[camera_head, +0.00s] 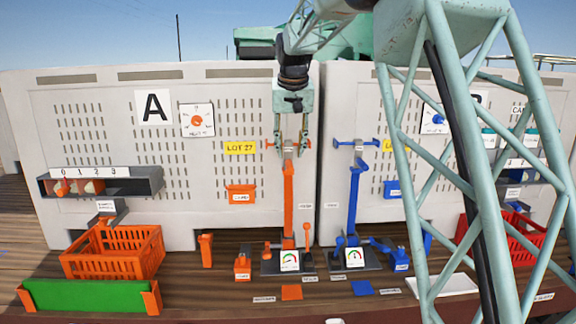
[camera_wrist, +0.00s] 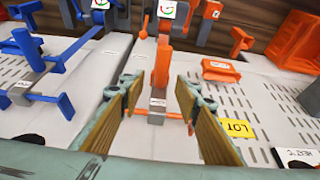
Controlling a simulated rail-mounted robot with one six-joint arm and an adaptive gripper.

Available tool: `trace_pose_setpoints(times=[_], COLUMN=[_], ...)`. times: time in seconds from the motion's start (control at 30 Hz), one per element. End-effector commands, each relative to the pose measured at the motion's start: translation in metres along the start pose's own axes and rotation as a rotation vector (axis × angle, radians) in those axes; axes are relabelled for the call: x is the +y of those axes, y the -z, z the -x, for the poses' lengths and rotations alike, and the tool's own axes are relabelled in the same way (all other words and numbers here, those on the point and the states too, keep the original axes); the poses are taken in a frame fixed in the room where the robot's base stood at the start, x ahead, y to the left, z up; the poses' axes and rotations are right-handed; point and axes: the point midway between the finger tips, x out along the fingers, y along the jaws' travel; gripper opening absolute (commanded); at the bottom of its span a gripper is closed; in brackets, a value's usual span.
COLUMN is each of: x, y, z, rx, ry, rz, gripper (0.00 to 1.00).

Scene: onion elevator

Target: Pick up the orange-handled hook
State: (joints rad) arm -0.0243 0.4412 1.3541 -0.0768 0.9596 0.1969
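My gripper (camera_head: 291,132) is open at the top of an orange upright arm (camera_head: 288,200). In the wrist view its two fingers (camera_wrist: 157,92) stand on either side of the arm (camera_wrist: 162,68), with a gap to each. A thin crossbar (camera_wrist: 177,119) with orange ends and a grey middle lies across the arm's top, between the fingers. I cannot tell for sure which orange part is the hook. Small orange pieces stand on the deck: a tall one (camera_head: 206,250) and a labelled one (camera_head: 243,265). Nothing is held.
A matching blue arm (camera_head: 354,190) stands to the right. A labelled orange bin (camera_head: 240,194) hangs on the grey panel (camera_head: 80,120). An orange crate (camera_head: 150,250) stands at left, a red crate (camera_head: 527,245) at right. A shelf (camera_head: 150,182) juts out at left.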

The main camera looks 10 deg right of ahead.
Motion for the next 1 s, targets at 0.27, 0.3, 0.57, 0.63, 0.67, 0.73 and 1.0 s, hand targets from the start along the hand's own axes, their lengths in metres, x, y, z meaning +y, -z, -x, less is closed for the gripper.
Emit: trace_pose_setpoints(times=[0.27, 0.3, 0.57, 0.63, 0.67, 0.73, 1.0], x=[0.000, 0.000, 0.000, 0.000, 0.000, 0.000, -0.001], y=[-0.001, -0.001, 0.000, 0.000, 0.000, 0.000, 0.000], z=[-0.028, -0.030, -0.032, -0.032, -0.032, -0.032, -0.047], rx=[-0.002, -0.001, 0.000, 0.000, 0.000, 0.000, -0.002], ry=[0.000, 0.000, 0.000, 0.000, 0.000, 0.000, 0.000], rz=[0.000, 0.000, 0.000, 0.000, 0.000, 0.000, 0.000], gripper=[0.30, 0.30, 0.30, 0.30, 0.30, 0.30, 0.30])
